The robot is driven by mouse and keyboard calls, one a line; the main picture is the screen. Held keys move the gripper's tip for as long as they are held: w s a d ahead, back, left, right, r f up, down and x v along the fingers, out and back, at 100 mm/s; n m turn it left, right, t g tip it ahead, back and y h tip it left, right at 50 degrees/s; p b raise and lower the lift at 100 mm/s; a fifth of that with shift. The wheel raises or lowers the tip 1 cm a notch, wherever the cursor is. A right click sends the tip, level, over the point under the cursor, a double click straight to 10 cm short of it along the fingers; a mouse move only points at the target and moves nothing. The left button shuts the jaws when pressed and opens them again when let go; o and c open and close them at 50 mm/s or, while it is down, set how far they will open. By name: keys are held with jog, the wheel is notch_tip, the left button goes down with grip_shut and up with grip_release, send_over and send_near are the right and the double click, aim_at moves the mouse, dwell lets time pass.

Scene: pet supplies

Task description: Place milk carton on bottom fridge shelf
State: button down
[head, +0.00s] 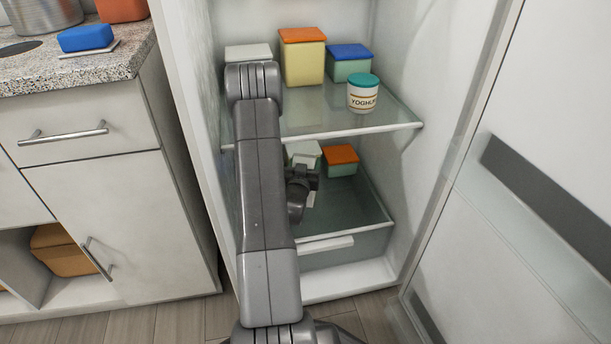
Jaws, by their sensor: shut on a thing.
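My gripper (302,180) is inside the lower part of the open fridge, above the clear bottom drawer, and is shut on a pale white carton (304,149). The carton is mostly hidden behind my gripper and arm. Its whitish top shows above the gripper and a small white part shows below it. It looks roughly upright. I cannot tell whether its base touches the surface below. The bottom fridge compartment (346,241) is a clear, drawer-like bin with a pale front handle.
An orange-lidded container (342,160) sits at the back, right of the carton. The glass shelf (325,124) above holds several lidded containers and a yoghurt tub (363,94). The open fridge door (520,200) stands at right, a counter (75,69) at left. The bin's front right looks free.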

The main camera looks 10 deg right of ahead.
jog(key=shift+f+b, duration=0.65)
jog(key=shift+f, duration=1.1)
jog(key=shift+c, duration=1.8)
grip_release()
jog(key=shift+f, duration=0.1)
